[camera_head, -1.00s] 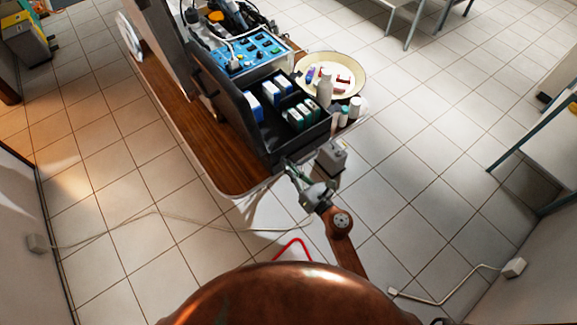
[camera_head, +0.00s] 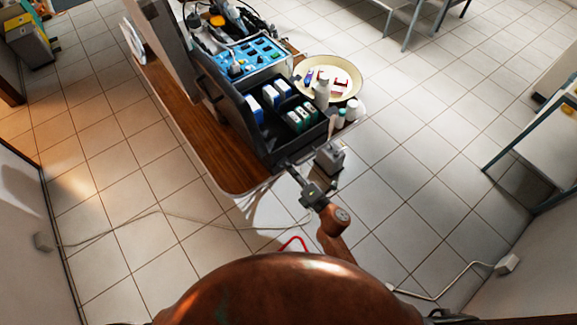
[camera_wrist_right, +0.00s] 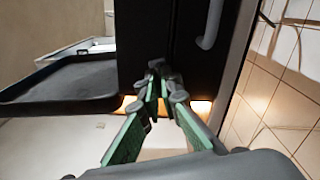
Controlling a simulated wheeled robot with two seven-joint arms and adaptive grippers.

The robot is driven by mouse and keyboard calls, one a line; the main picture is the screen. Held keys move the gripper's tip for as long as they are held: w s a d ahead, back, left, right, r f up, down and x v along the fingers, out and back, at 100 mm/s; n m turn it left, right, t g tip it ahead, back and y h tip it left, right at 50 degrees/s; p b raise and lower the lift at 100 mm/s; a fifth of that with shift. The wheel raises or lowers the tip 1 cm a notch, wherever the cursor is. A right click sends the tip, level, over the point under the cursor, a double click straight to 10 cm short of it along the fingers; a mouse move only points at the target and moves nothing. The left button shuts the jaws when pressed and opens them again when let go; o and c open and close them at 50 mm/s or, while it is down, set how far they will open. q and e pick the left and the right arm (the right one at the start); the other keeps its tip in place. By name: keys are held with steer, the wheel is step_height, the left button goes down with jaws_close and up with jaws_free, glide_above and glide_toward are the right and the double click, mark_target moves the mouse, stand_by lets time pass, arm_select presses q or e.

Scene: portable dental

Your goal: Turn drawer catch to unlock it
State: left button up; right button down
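The black case (camera_head: 262,135) stands on a brown wooden top, its open compartments holding several small boxes. My right gripper (camera_head: 287,166) is at the case's near lower corner. In the right wrist view, my right gripper (camera_wrist_right: 160,88) has its green-padded fingers drawn together at the lower edge of the dark case front (camera_wrist_right: 145,35). A small dark piece between the tips looks like the drawer catch (camera_wrist_right: 157,65). The fingertips hide most of it, so its angle cannot be read. My left gripper is not in view.
A dark tray-like ledge (camera_wrist_right: 60,82) juts out left of the fingers. A curved handle (camera_wrist_right: 212,25) is at upper right. A cream basin (camera_head: 345,70) and white bottles (camera_head: 322,92) stand beside the case. A grey box (camera_head: 330,158) is just right of my gripper.

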steer(key=shift+w+d+m+p, duration=0.1)
steer(key=shift+m+p, duration=0.7)
steer(key=shift+m, duration=1.1)
steer(key=c, duration=2.2)
jaws_free()
steer(key=shift+o, duration=0.2)
steer(key=v, duration=1.2)
